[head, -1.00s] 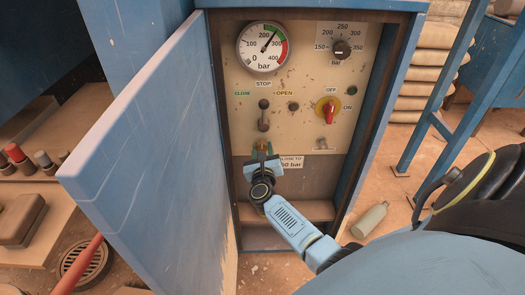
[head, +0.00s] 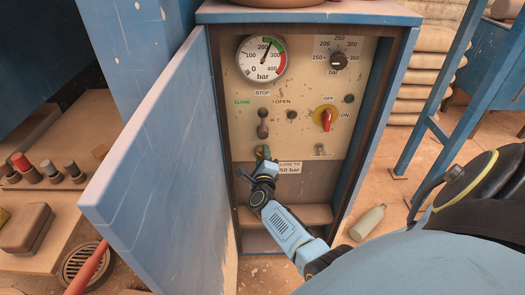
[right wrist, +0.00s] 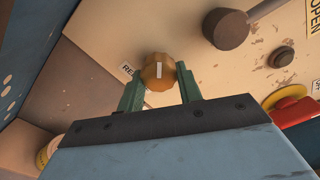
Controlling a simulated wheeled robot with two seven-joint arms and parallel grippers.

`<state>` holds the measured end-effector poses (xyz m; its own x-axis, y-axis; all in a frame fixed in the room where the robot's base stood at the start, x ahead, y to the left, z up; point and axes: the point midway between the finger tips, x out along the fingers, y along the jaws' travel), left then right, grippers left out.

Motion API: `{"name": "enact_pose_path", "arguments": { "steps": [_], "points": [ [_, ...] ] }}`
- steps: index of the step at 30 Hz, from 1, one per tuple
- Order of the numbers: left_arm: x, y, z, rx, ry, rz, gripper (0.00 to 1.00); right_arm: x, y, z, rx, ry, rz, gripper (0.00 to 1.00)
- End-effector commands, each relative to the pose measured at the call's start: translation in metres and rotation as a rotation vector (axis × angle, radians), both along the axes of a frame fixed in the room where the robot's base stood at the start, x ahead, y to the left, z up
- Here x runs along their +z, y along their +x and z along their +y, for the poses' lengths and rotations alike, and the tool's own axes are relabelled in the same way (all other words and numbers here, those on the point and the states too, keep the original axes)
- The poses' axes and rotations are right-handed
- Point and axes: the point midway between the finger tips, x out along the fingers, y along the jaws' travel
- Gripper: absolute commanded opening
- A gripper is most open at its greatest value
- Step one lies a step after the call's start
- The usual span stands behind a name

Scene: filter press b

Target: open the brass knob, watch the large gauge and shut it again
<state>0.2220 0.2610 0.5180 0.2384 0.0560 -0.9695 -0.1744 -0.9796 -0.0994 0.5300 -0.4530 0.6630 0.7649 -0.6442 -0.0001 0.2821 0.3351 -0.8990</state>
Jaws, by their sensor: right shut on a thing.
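The brass knob (right wrist: 158,71) shows in the right wrist view with a pale mark on its face. My right gripper (right wrist: 160,88) is shut on it, one green finger on each side. In the head view my right gripper (head: 262,154) is at the lower part of the panel and hides the knob. The large gauge (head: 261,59) is at the panel's top left. Its needle points a little past 200, near the start of the green band. My left gripper is not in view.
The blue cabinet door (head: 155,140) stands open on the left. The panel also carries a small dial (head: 339,61), a lever (head: 263,123) and a red switch (head: 326,120). A label (head: 290,168) is right of the gripper. A bottle (head: 367,222) lies on the floor.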

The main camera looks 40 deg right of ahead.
Motion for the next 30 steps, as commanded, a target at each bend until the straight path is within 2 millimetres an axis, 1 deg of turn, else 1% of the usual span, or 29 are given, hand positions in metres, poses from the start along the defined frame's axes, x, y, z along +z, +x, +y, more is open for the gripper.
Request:
{"name": "enact_pose_path", "arguments": {
  "steps": [9,15,22,30],
  "points": [
    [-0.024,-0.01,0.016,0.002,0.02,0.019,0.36,0.002,-0.001,0.0,-0.001,-0.222,0.19,0.12],
    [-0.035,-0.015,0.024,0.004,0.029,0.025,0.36,0.002,-0.001,0.0,-0.001,-0.34,0.289,0.12],
    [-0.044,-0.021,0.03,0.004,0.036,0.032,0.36,0.003,-0.001,0.0,0.0,-0.432,0.367,0.12],
    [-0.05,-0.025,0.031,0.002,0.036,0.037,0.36,0.002,-0.001,0.0,0.0,-0.48,0.408,0.12]
  ]
}}
